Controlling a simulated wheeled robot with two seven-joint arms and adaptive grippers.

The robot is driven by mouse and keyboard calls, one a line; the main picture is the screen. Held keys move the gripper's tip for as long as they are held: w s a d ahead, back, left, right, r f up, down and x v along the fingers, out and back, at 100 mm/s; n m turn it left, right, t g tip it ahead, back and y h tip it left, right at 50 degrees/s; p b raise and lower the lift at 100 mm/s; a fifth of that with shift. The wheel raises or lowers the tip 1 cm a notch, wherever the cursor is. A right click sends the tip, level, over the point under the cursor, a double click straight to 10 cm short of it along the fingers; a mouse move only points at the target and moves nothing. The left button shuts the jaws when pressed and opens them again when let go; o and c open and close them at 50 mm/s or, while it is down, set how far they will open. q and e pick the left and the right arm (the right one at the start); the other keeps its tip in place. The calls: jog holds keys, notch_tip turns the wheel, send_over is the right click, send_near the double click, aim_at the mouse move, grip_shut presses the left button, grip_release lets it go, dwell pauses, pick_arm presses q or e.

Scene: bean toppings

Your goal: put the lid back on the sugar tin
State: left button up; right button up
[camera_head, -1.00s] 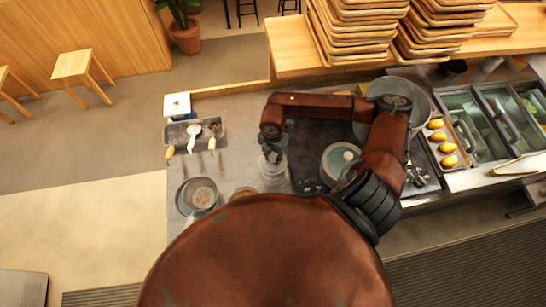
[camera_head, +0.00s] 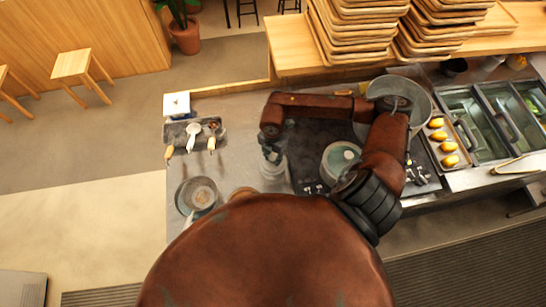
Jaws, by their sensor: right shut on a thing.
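My right gripper (camera_head: 272,157) points down over a pale grey, see-through-looking cylinder (camera_head: 273,175) on the counter, which I take to be the sugar tin. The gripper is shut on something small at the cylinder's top. I take this to be the lid, but the fingers hide its shape. I cannot tell whether it touches the rim. The reddish-brown right arm arches over the counter from the right. My left gripper is not in view.
A round pot (camera_head: 328,165) stands right of the cylinder. A white box (camera_head: 170,111) stands at the back left. My brown body hides the front counter.

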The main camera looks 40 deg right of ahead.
jog(key=o, duration=1.2)
jog(key=shift+o, duration=0.4)
jog(key=o, duration=0.6)
jog(key=shift+r+p, duration=2.2)
jog(key=shift+r, duration=1.35)
jog(key=shift+c, duration=0.4)
